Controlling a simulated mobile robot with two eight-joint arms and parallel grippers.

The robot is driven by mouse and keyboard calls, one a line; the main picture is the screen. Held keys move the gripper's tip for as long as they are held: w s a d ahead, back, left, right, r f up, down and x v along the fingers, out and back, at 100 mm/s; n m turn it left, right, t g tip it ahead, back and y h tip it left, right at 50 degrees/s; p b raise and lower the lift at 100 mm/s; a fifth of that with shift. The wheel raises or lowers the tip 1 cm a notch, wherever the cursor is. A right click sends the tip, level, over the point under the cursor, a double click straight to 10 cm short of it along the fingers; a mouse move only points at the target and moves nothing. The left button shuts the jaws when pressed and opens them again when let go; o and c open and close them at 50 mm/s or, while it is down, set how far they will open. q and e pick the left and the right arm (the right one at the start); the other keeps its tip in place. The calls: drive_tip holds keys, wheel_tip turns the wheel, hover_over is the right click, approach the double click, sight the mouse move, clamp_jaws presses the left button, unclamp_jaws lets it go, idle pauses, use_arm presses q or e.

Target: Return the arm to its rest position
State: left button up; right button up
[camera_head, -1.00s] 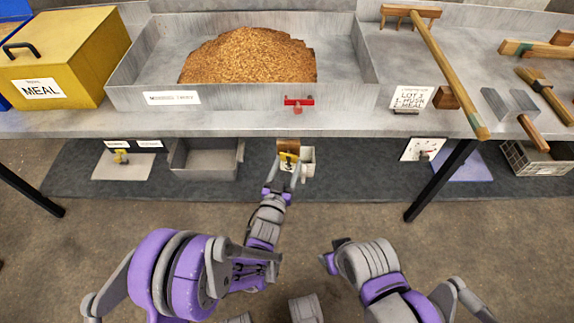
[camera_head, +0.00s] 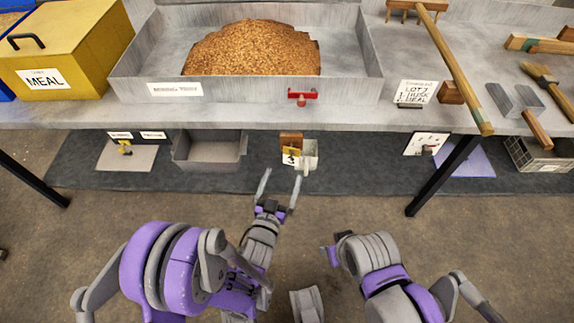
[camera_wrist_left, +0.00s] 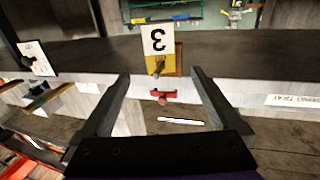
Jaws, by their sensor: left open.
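My left gripper (camera_head: 281,182) is open and empty, its fingers spread and pointing toward the bench front. It hangs over the floor, just short of a small tag numbered 3 (camera_head: 289,157) on a yellow and wooden piece (camera_head: 291,140). In the left wrist view, the open fingers (camera_wrist_left: 158,78) frame the tag, which appears upside down (camera_wrist_left: 157,40), with a gap between. My right arm (camera_head: 375,265) is folded at the lower right; its fingers do not show.
The metal bench carries a mixing tray (camera_head: 350,94) of brown grain (camera_head: 250,50), a yellow meal bin (camera_head: 75,50) and a long wooden-handled tool (camera_head: 455,70).

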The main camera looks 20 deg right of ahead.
use_arm(q)
drive_tip(key=b+v, duration=0.2)
drive_tip(key=shift+s+a, duration=0.2)
drive_tip(key=shift+s, duration=0.15)
